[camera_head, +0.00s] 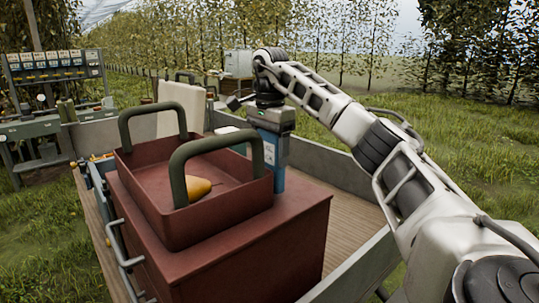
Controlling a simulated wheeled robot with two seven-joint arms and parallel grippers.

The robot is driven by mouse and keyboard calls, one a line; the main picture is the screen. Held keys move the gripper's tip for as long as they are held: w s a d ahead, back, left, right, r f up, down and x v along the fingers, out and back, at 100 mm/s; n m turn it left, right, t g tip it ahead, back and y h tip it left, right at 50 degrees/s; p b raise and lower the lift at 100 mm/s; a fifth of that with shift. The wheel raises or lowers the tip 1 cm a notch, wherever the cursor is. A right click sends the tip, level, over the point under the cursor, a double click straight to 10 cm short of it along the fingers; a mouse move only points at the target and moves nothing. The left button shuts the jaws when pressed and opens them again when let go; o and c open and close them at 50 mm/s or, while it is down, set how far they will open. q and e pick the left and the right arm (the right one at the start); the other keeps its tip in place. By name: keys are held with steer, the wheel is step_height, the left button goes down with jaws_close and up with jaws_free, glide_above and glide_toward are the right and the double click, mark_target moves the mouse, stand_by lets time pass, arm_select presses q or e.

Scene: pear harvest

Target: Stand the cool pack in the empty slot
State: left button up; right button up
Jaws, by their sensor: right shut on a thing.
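My right gripper (271,122) points down just beyond the right back corner of the red tray. It is shut on a blue pack with a pale label, the cool pack (279,182), which hangs upright below it. The tray's rim hides part of the pack, and I cannot tell whether its lower end touches anything. No empty slot can be made out; the area behind the tray is largely hidden. My left gripper is not in view.
The red tray (225,222) with two tall green handles (152,112) holds a yellow pear (199,188). It stands on a red-brown cabinet (265,262) on a wooden trailer deck (345,212) with grey side walls. A pale container (182,105) stands behind. A tool bench (50,125) is at left.

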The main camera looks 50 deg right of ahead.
steer(key=shift+f, duration=0.55)
steer(key=shift+f, duration=0.1)
steer(key=o, duration=1.2)
